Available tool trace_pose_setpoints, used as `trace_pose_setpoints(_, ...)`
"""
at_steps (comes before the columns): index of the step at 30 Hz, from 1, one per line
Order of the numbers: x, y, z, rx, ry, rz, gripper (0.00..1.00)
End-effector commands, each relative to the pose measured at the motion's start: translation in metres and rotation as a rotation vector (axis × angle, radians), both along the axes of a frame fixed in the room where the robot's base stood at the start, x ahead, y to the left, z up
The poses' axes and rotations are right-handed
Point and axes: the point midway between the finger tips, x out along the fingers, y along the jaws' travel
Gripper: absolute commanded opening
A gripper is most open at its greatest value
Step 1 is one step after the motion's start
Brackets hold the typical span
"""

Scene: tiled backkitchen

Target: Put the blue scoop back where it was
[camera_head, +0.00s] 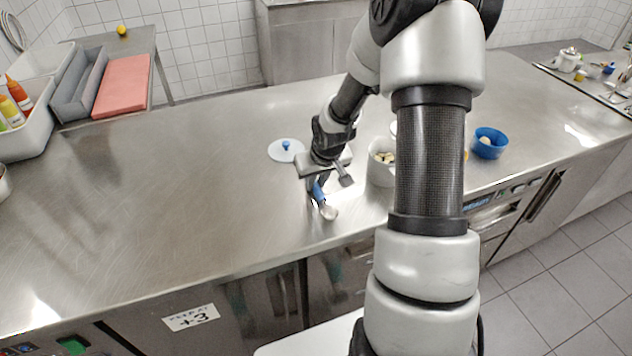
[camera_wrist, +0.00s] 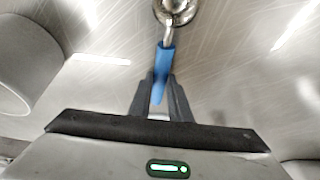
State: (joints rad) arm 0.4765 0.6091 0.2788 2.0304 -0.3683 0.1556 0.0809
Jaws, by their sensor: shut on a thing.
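The blue scoop (camera_head: 319,191) has a blue handle and a metal bowl end. My gripper (camera_head: 317,184) is shut on its handle, over the steel counter near the front edge. In the wrist view the blue handle (camera_wrist: 165,68) sits between the two dark fingers of my gripper (camera_wrist: 160,95), with the metal end pointing away from my palm. The bowl end is partly cut off at the top of that view. I cannot tell whether the scoop touches the counter.
A white container (camera_head: 381,172) with pale pieces stands just right of my gripper, partly behind my arm. A round white lid with a blue knob (camera_head: 285,150) lies behind it. A blue bowl (camera_head: 489,143) is further right. The counter's left side (camera_head: 150,200) is clear.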

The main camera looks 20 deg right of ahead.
Motion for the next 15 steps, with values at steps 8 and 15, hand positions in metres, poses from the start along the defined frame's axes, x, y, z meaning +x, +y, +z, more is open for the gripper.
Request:
trace_pose_setpoints(8,0.0001,-0.0002,-0.0018,0.000,0.000,-0.001,0.21)
trace_pose_setpoints(15,0.0000,-0.0002,-0.0012,0.000,0.000,-0.001,0.36)
